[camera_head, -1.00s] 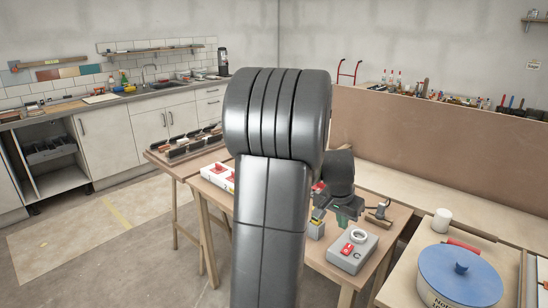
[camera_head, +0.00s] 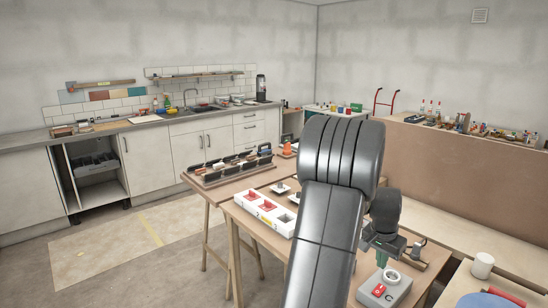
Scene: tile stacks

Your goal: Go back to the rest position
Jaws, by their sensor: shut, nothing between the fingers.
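My arm rises through the middle right of the head view and bends down to my gripper (camera_head: 382,258), which hangs over the front table beside the grey box. The gripper is small here and partly dark, with its fingers shut and nothing seen in them. The grey box (camera_head: 398,291) has a red switch, a round white ring and a letter C on it. It stands just below the gripper. A white tray (camera_head: 246,205) with red pieces in its compartments lies on the table to the left of my arm. My arm hides part of the tabletop.
A second wooden table (camera_head: 219,187) with a dark rack stands behind on the left. A white mug (camera_head: 482,265) and a blue lid (camera_head: 487,300) are at the lower right. A brown partition (camera_head: 455,167) runs along the right. The floor at left is clear.

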